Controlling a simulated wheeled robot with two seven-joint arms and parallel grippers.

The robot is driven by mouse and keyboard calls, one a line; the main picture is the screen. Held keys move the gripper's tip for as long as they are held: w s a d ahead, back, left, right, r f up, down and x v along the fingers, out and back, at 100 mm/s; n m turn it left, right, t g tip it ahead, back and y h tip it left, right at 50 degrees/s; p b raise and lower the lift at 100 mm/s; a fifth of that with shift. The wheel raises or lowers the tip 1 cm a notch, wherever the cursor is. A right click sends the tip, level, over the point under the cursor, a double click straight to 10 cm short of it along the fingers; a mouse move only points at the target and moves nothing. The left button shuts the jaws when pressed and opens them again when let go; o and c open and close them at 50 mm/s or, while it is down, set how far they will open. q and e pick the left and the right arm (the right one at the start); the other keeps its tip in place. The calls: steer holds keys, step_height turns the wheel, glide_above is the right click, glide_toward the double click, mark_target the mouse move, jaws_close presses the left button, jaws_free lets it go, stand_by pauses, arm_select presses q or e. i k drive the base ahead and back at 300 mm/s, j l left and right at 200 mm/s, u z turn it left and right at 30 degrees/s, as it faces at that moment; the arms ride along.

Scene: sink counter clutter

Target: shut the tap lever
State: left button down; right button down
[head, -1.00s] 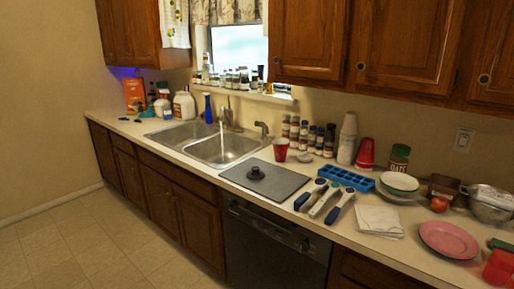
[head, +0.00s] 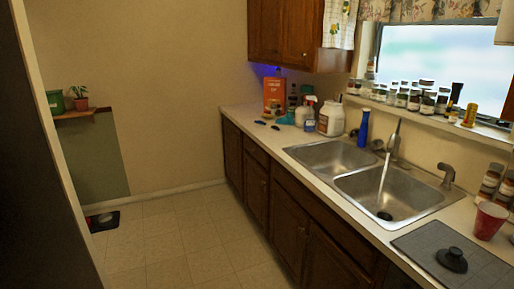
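The tap (head: 394,141) stands at the back of the double sink (head: 383,190), near the divider. A stream of water (head: 384,172) falls from its spout into the right basin. A separate grey fitting with a bent top (head: 447,174) stands behind the right basin; I cannot tell whether it is the lever. No gripper of mine shows in the head view.
A blue bottle (head: 363,128) stands behind the left basin. A dark board with a black knob (head: 452,259) and a red cup (head: 488,221) are right of the sink. Bottles and an orange box (head: 274,95) stand at the far counter end.

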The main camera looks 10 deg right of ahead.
mark_target(397, 132)
steer(key=i+j+z, duration=0.1)
steer(key=i+z, duration=0.3)
steer(key=i, duration=0.15)
steer(key=i+j+z, duration=0.8)
steer(key=i, duration=0.2)
